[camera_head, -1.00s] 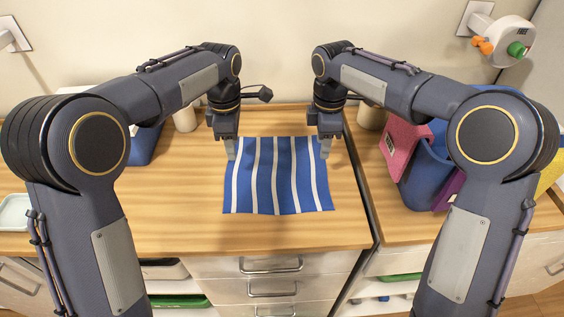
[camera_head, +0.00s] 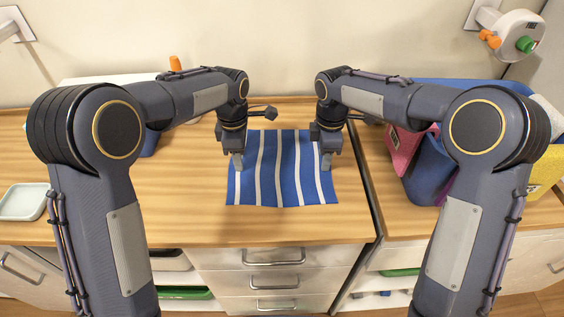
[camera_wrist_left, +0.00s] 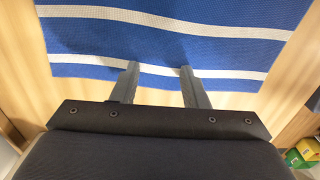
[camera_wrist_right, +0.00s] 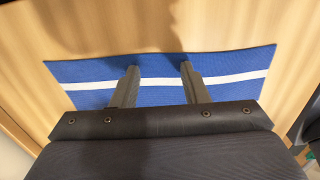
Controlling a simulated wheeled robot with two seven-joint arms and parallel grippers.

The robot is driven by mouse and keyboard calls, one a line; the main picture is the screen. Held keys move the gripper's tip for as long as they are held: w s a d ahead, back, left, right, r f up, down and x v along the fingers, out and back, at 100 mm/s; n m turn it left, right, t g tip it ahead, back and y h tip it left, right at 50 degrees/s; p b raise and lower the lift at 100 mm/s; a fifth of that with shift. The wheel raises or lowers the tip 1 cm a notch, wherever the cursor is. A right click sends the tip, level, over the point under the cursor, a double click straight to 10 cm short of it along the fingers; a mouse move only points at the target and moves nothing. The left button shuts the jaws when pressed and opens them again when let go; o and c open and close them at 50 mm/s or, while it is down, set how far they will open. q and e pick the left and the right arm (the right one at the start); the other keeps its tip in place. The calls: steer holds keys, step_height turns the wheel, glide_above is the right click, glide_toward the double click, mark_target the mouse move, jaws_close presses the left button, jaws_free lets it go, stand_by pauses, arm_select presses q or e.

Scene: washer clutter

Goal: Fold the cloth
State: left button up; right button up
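The blue cloth with white stripes (camera_head: 270,190) lies spread out on the wooden counter (camera_head: 180,220) in the head view. My left gripper (camera_head: 238,165) is over its left side. In the left wrist view, the open fingers (camera_wrist_left: 158,70) are apart with their tips over the cloth (camera_wrist_left: 170,40) near one edge. My right gripper (camera_head: 326,165) is over the cloth's right side. In the right wrist view, its open fingers (camera_wrist_right: 160,68) are apart over the cloth (camera_wrist_right: 225,65) near its edge. Whether the fingertips touch the cloth cannot be told.
A blue bin (camera_head: 428,175) with pink and yellow items stands at the right, beyond a dark seam in the counter. A pale tray (camera_head: 22,202) sits at the far left. Drawers (camera_head: 275,282) are below the front edge. Counter around the cloth's left and front is clear.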

arm_select(q)
jaws_close()
arm_select(e)
steer(key=shift+f, duration=0.1)
jaws_close()
arm_select(q)
steer(key=shift+r, duration=0.1)
